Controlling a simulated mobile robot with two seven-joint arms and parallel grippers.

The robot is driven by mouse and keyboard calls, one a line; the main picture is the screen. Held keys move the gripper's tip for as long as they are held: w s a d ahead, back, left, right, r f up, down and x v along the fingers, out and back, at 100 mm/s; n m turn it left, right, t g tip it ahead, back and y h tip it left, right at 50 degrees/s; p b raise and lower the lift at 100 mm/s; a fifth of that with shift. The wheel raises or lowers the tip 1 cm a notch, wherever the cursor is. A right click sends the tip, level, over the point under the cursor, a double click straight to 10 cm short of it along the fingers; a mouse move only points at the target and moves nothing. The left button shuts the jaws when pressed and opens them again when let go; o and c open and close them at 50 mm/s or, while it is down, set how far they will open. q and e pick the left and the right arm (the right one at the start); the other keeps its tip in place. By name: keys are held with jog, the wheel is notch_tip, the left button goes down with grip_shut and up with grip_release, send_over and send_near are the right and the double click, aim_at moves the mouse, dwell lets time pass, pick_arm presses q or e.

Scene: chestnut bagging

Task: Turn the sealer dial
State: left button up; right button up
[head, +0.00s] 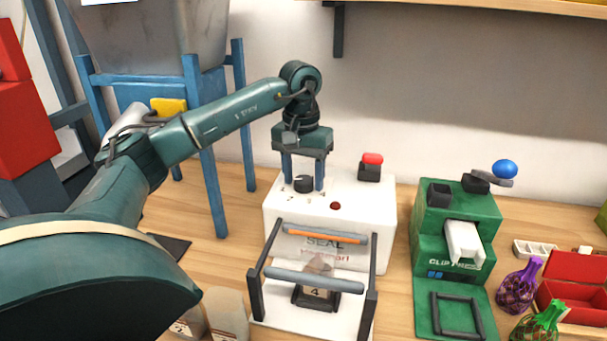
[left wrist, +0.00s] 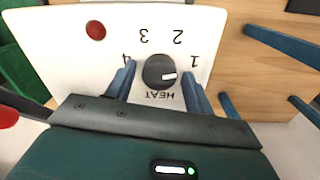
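The sealer (head: 375,215) is a white box marked SEAL, standing on the wooden table. Its black heat dial (head: 304,185) is on the top face. In the left wrist view the dial (left wrist: 157,66) has a white mark pointing right, near the 1, with 2, 3 and 4 around it and HEAT below. My left gripper (head: 304,180) points down over the dial. Its blue fingers (left wrist: 159,82) stand one on each side of the dial, with a small gap at each side. My right gripper is not in view.
A red button (head: 335,206) and a red-topped black block (head: 371,166) are on the sealer. Its bar frame (head: 315,280) is in front, with a bag below. A green clip machine (head: 455,225) stands to the right, near net bags (head: 519,289). A blue-legged stand (head: 205,150) is behind left.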

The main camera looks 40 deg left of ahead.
pick_arm(q)
jog(key=c, duration=0.8)
